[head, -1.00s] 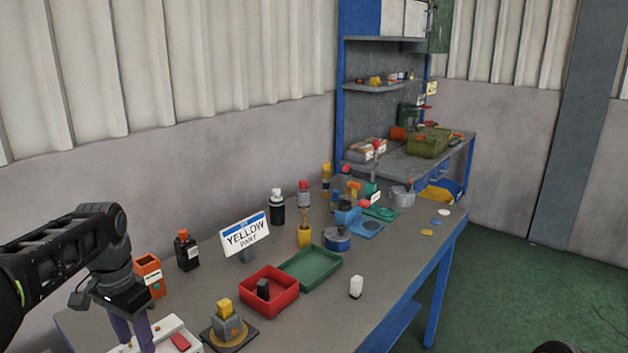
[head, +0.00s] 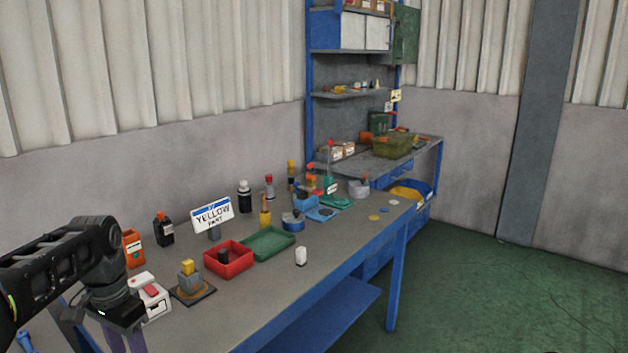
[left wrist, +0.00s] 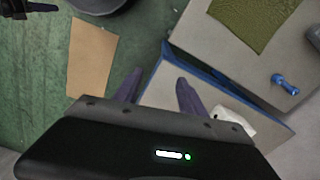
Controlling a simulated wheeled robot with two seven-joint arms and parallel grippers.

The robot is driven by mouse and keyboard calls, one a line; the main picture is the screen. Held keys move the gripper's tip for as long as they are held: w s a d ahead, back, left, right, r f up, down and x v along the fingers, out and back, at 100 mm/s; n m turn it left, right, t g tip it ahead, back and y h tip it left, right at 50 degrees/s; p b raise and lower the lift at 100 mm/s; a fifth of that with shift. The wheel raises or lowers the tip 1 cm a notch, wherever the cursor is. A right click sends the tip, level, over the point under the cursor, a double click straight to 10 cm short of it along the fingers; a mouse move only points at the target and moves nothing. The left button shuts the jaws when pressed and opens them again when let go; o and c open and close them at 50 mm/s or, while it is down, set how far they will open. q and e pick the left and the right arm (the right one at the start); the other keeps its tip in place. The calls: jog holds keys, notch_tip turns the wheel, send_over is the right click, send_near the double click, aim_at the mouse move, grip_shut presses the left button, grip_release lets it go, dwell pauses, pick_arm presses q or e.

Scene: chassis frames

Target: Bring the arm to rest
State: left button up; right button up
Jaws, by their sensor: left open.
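My left arm comes in from the left in the head view. My left gripper (head: 122,340) points down at the near left end of the workbench (head: 290,287), its fingertips cut off by the lower picture edge. In the left wrist view its two purple fingers (left wrist: 158,88) stand apart with nothing between them. Below them show the bench's blue edge and the green floor. My right gripper is not in view.
A white box with a red button (head: 150,296) stands close to my left gripper. Beyond it are a yellow-topped block on a dark plate (head: 193,288), a red tray (head: 229,272), a green tray (head: 268,256) and a "YELLOW PART" sign (head: 212,214). Green floor (head: 500,300) lies open at right.

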pick_arm(q)
jog(key=w+d+f+n+t+h, duration=0.15)
jog(key=w+d+f+t, duration=0.25)
jog(key=w+d+f, duration=0.4)
jog(key=s+d+f+n+t+h, duration=0.1)
jog(key=d+f, duration=0.4)
jog(key=f, duration=0.3)
jog(key=s+d+f+n, duration=0.1)
jog(key=d+f+n, duration=0.1)
jog(key=d+f, duration=0.45)
jog(key=s+d+f+g, duration=0.1)
jog(key=s+d+f, duration=0.2)
jog(key=s+f, duration=0.3)
jog(key=s+d+f+n+g+h, duration=0.1)
jog(key=s+d+f, duration=0.3)
jog(key=s, duration=0.8)
jog(key=s+d+f+g, duration=0.2)
jog(key=s+d+f, duration=0.1)
jog(key=s+f, duration=0.4)
jog(key=shift+s+d+f+h, duration=0.35)
jog(key=shift+s, duration=0.9)
